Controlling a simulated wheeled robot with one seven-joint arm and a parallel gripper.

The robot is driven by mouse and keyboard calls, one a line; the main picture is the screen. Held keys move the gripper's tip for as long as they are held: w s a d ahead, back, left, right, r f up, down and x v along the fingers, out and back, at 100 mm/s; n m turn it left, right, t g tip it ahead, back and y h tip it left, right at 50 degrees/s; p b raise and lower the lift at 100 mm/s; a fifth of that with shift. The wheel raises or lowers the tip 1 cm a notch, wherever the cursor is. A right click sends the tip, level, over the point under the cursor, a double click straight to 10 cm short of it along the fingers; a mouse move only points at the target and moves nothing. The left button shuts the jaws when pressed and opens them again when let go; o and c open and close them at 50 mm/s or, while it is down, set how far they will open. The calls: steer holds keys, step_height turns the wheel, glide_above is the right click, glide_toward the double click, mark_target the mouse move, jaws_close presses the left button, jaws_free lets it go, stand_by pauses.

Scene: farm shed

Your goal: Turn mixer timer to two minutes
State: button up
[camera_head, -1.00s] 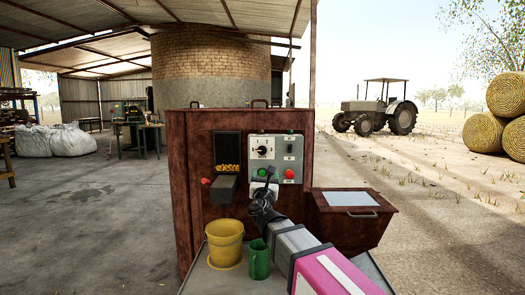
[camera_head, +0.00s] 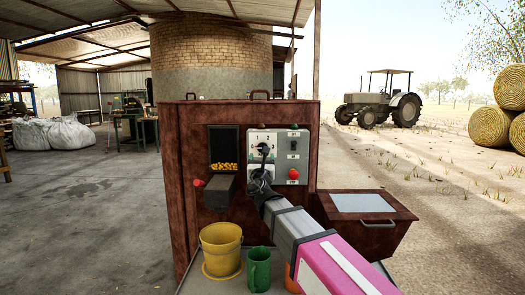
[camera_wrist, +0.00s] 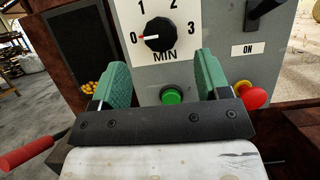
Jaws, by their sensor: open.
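The mixer timer is a round black knob (camera_wrist: 160,34) on a white plate marked 0, 1, 2, 3 and MIN in the wrist view. Its pointer faces left, at the 0. In the head view the timer plate (camera_head: 256,139) is on the left half of the control panel, with the knob partly covered by my gripper. My gripper (camera_wrist: 163,62) has two green fingers, spread apart with nothing between them. The fingertips are just below the knob, one to each side; contact is not visible. A green button (camera_wrist: 172,96) shows between the fingers.
A red mushroom button (camera_wrist: 250,95) is right of the right finger, below a black switch lever (camera_wrist: 262,8). A red-tipped handle (camera_wrist: 27,153) juts out at left.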

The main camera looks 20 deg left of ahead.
steer(key=x, duration=0.6)
steer(key=shift+w, duration=0.3)
steer(key=shift+a+r, duration=0.1)
steer(key=shift+r, duration=0.05)
steer(key=c, duration=0.8)
